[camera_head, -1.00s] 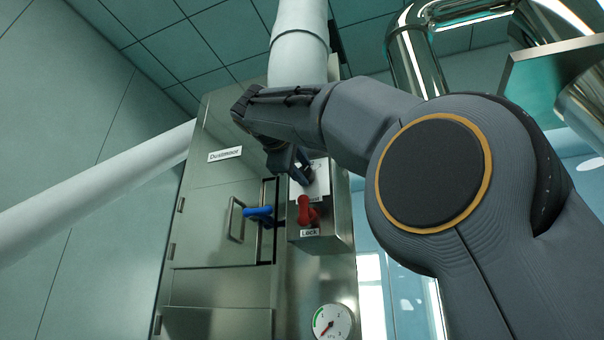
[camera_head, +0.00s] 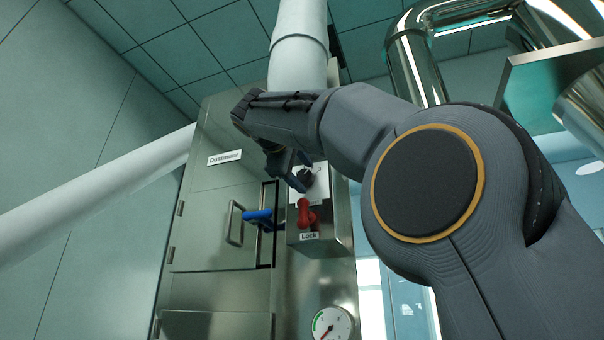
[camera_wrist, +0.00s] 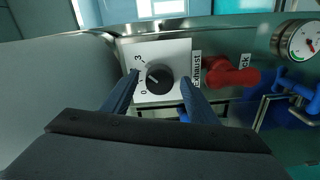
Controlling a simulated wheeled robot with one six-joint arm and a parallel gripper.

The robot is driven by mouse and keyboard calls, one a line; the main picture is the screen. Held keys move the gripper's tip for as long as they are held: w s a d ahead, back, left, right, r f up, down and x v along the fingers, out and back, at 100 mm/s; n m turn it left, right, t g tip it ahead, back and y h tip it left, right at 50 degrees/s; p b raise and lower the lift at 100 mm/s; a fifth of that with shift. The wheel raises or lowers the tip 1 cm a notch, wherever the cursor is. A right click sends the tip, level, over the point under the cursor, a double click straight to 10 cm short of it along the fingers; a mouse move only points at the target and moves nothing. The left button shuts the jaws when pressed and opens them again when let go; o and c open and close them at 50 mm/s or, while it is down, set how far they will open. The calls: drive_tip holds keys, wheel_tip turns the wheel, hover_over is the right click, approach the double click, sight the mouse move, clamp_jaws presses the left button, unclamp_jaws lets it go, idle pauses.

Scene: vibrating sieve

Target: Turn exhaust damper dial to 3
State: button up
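The exhaust damper dial (camera_wrist: 159,79) is a round black knob on a white plate (camera_wrist: 172,53) marked "Exhaust" in the wrist view. Numbers run up its left side, with 0 low and 3 at the top. A pale mark on the knob points to the upper left; I cannot tell exactly which number it meets. My gripper (camera_wrist: 159,77) is open, with one blue-grey finger on each side of the knob and gaps visible. In the head view my gripper (camera_head: 299,178) is in front of the plate (camera_head: 320,181), partly hiding the dial.
A red lock handle (camera_head: 307,213) sits just below the plate, close to the fingers. A blue door handle (camera_head: 257,216) and a metal pull (camera_head: 234,224) are to the left. A pressure gauge (camera_head: 331,324) is lower on the steel cabinet.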

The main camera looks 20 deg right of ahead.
drive_tip(key=b+v, duration=0.2)
drive_tip(key=v, duration=0.5)
drive_tip(key=shift+s+a, duration=0.25)
drive_tip(key=shift+s, duration=0.05)
idle(0.4)
